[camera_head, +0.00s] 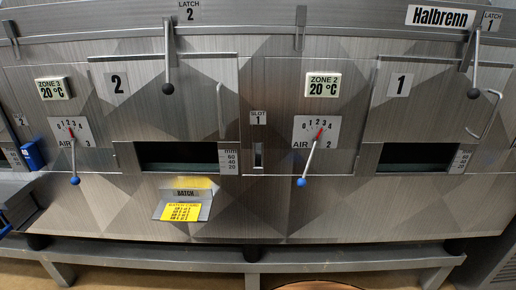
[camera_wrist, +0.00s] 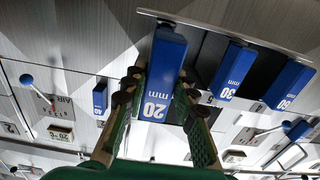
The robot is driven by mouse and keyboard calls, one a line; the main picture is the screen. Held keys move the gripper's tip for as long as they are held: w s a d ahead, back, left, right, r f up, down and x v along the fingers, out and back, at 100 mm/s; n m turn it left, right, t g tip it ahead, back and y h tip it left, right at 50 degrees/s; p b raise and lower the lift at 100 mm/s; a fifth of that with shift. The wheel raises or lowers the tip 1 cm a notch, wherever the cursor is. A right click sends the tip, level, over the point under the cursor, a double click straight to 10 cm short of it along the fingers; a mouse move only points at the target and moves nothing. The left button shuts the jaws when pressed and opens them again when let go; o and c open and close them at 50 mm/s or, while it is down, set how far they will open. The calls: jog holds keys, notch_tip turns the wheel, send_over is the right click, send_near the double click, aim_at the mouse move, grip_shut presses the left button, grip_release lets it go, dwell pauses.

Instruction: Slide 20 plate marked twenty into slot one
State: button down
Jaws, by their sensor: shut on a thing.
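My gripper (camera_wrist: 160,84) shows in the wrist view only, shut with one finger on each side of a blue plate (camera_wrist: 164,60) marked "20 mm". The number appears upside down in this view. The plate is close to the rack (camera_wrist: 215,21) that bears other blue plates; I cannot tell whether it still touches it. Slot one (camera_head: 258,155) is a narrow upright opening in the hood's front in the head view, under the sign "SLOT 1" (camera_head: 258,118). It looks empty. My gripper and the held plate do not show in the head view.
Two more blue plates (camera_wrist: 233,70) (camera_wrist: 290,84) stand beside the held one. Another blue block (camera_head: 32,155) sticks out at the far left of the hood. Air levers (camera_head: 309,160) (camera_head: 73,156), latch handles and a yellow batch card (camera_head: 181,212) stand out from the front.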

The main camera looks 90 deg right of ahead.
jog(key=shift+a, duration=2.3)
jog(key=shift+s+a, duration=0.1)
jog(key=shift+a, duration=0.35)
jog(key=shift+a, duration=1.7)
jog(key=a, duration=1)
jog(key=shift+s, duration=0.2)
